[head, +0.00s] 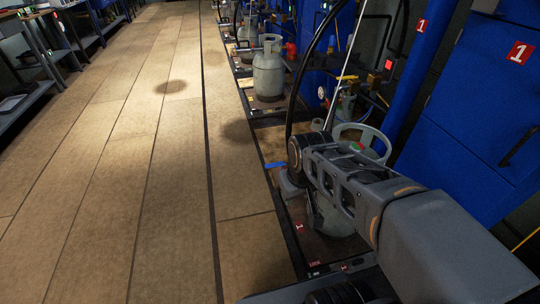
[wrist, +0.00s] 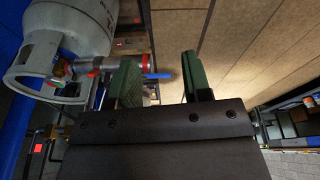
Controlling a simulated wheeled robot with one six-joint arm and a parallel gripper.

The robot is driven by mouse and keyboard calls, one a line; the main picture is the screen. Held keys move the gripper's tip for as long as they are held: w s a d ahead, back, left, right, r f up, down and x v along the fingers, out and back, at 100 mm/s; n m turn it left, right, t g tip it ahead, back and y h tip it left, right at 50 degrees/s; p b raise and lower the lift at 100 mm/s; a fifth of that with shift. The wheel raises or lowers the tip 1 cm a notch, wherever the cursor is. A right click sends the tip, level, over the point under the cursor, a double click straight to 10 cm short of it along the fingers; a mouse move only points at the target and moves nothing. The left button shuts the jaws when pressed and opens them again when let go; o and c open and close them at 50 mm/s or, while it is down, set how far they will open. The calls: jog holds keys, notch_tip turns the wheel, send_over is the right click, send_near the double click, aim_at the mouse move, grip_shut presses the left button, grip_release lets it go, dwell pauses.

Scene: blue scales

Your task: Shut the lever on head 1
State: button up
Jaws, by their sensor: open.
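My gripper (wrist: 162,64) is open, with its two green-padded fingers apart in the wrist view. A blue lever (wrist: 158,76) shows between the fingers, beyond the left one, at the end of a grey and red fitting (wrist: 118,63). I cannot tell whether a finger touches it. In the head view, the blue lever (head: 275,165) sticks out left of my arm, low over the floor edge. My arm covers much of the fitting there. The label 1 (head: 518,52) marks the blue cabinet at the right.
Another cylinder (head: 268,72) stands farther back. A black hose (head: 300,75) arches nearby. The wooden floor (head: 110,180) at left is clear.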

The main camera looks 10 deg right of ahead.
jog(key=w+r+n+g, duration=0.1)
jog(key=w+r+n, duration=0.2)
jog(key=w+n, duration=0.65)
jog(key=n+g, duration=0.1)
jog(key=n, duration=0.6)
send_over(272, 164)
notch_tip(272, 164, down, 3)
notch_tip(272, 164, down, 13)
jog(key=b, duration=0.5)
grip_shut()
